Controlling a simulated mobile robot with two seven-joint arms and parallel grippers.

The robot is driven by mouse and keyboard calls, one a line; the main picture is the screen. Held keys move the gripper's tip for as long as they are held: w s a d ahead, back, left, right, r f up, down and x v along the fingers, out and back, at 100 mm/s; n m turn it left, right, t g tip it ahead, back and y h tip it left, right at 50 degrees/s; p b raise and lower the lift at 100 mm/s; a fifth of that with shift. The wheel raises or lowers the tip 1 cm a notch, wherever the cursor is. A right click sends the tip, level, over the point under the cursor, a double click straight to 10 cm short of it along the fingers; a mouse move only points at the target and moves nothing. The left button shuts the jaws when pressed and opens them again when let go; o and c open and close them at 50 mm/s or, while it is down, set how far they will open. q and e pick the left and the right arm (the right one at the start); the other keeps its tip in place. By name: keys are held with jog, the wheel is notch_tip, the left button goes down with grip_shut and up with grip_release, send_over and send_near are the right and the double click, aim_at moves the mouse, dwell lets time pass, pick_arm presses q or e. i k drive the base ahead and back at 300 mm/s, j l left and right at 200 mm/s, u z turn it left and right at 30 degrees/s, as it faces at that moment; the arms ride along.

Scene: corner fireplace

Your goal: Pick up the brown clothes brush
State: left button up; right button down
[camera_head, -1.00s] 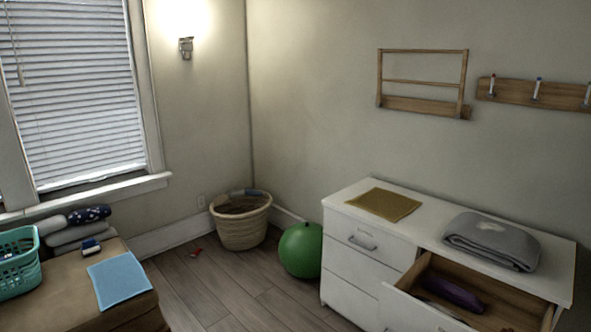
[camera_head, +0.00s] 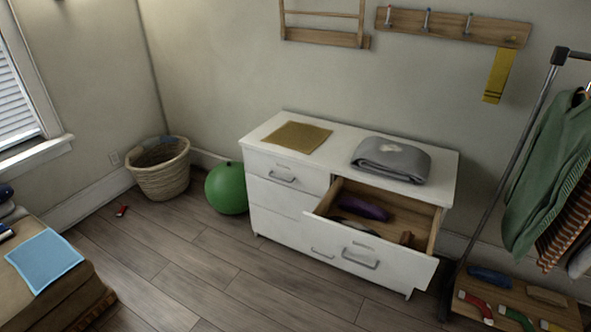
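The white dresser (camera_head: 292,215) has its upper right drawer (camera_head: 340,238) pulled open. In the drawer lie a purple item (camera_head: 364,207), a dark flat item behind the drawer front, and a small brown object (camera_head: 405,239) near the right front corner. The small brown object could be the clothes brush, but it is too small to tell. A tan block-like item (camera_head: 547,296) lies on the clothes rack's low wooden shelf; I cannot tell whether it is a brush. Neither of my grippers is in view.
A folded grey cloth (camera_head: 391,159) and a mustard cloth (camera_head: 296,137) lie on the dresser top. A green ball (camera_head: 226,188) and a woven basket (camera_head: 160,170) stand left of it. A clothes rack (camera_head: 520,150) stands at right. The wooden floor in front is mostly clear.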

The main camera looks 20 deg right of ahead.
aim_at(406, 240)
jog(key=z, duration=1.4)
